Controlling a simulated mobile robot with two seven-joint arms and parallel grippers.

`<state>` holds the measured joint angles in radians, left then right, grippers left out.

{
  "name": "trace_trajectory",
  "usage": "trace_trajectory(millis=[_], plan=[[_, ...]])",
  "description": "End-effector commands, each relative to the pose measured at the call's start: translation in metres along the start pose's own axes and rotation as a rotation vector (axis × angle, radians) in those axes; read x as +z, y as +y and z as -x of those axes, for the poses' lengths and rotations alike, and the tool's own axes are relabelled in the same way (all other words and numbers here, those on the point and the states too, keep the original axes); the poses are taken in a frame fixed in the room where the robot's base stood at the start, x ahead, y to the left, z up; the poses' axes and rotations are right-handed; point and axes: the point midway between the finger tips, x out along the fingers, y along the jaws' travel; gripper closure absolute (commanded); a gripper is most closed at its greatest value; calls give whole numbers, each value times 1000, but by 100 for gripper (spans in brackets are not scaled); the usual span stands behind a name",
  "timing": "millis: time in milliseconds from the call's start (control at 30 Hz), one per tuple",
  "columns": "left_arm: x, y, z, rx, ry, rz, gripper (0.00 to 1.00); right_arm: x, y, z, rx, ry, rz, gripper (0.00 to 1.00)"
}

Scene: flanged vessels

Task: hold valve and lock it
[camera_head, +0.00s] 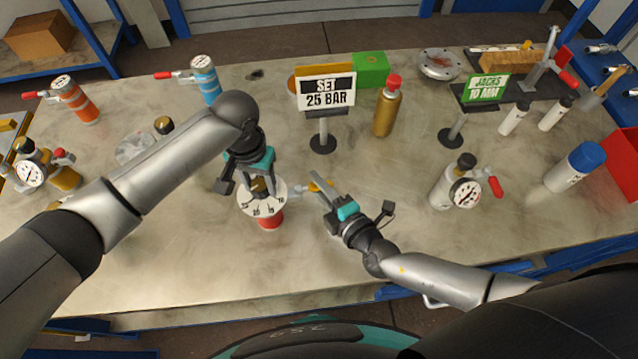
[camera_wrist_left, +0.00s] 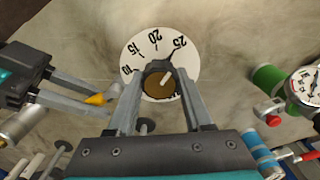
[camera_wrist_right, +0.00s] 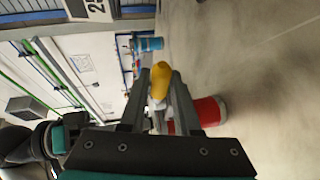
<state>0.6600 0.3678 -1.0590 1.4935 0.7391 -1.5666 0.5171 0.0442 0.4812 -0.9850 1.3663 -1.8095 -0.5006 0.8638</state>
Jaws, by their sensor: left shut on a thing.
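The valve is a red cylinder (camera_head: 270,218) topped by a white dial (camera_head: 262,200) with numbers, standing upright near the table's front. My left gripper (camera_head: 257,184) reaches down onto it and is shut on the dark-rimmed brown knob (camera_wrist_left: 160,82) at the dial's centre. In the left wrist view the knob's pale mark points roughly toward 25. A yellow lever (camera_head: 318,186) sticks out from the valve's right side. My right gripper (camera_wrist_right: 160,85) is open, with its fingers on either side of the yellow lever tip (camera_wrist_right: 158,72). Whether a finger touches the lever I cannot tell.
A sign (camera_head: 326,92) behind reads SET 25 BAR; another (camera_head: 485,88) reads JACKS 10 MM. A gold bottle (camera_head: 386,108) stands behind. A gauge vessel (camera_head: 445,185) with a red lever stands at right. Orange (camera_head: 80,102) and blue (camera_head: 206,80) striped vessels stand back left. The table front is clear.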

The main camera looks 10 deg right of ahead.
Motion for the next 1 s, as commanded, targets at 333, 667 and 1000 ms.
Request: trace_trajectory(millis=[333, 667, 1000], plan=[[-1, 0, 1, 0, 3, 0, 100, 0, 0, 0, 0, 0, 0, 100], [-1, 0, 1, 0, 3, 0, 100, 0, 0, 0, -1, 0, 1, 100], [-1, 0, 1, 0, 3, 0, 100, 0, 0, 0, -1, 0, 1, 100]])
